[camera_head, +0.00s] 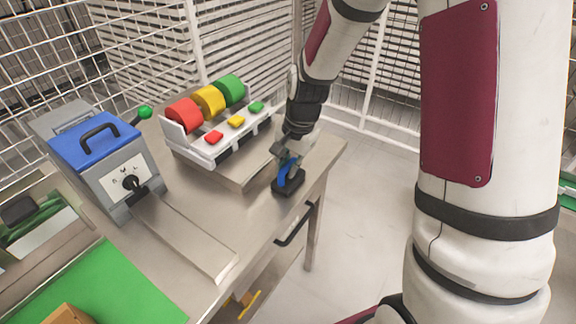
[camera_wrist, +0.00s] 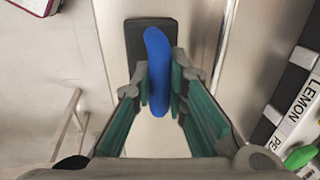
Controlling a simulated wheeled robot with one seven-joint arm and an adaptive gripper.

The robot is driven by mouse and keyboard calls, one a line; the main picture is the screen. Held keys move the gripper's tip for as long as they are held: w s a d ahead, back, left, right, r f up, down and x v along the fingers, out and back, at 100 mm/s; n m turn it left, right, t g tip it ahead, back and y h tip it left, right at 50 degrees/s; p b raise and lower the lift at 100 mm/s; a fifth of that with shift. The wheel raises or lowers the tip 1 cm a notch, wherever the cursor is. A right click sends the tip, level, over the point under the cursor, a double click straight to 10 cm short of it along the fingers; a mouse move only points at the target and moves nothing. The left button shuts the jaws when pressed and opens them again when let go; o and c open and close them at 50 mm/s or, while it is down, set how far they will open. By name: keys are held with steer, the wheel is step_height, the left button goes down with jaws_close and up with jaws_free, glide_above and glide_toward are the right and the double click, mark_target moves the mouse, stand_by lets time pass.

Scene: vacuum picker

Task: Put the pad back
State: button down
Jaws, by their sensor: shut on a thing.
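A blue upright grip piece (camera_head: 291,173) rises over a flat dark pad (camera_head: 287,188) at the right front edge of the steel table. The dark pad also shows in the wrist view (camera_wrist: 136,42), lying behind the blue grip piece (camera_wrist: 158,62). My gripper (camera_head: 288,165) points down and is shut on the blue piece. In the wrist view its two teal-lined fingers (camera_wrist: 160,82) stand on either side of it. The pad looks to be at table level. I cannot tell whether it touches the top.
A white rack (camera_head: 205,155) with red, yellow and green rolls stands on the table (camera_head: 160,245) left of my gripper. A blue-lidded grey machine (camera_head: 100,150) with a dial and flat plate is farther left. A green mat (camera_head: 120,290) lies front left. Wire fencing stands behind.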

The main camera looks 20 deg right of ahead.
mark_target(296, 181)
steer(key=c, duration=1.6)
jaws_free()
steer(key=shift+f, duration=0.1)
step_height(296, 181, up, 12)
steer(key=s+d, duration=0.1)
steer(key=s, duration=0.1)
steer(key=s+r+n, duration=0.3)
steer(key=s, duration=0.4)
steer(key=s+r+n+t, duration=0.1)
steer(key=s+r+n, duration=0.2)
steer(key=s, duration=0.5)
steer(key=s+r+n+t+h, duration=0.1)
steer(key=s+r+n, duration=0.2)
steer(key=s, duration=0.5)
steer(key=shift+a+r+n+p, duration=0.15)
steer(key=shift+a+n+p, duration=0.15)
steer(key=shift+n, duration=0.6)
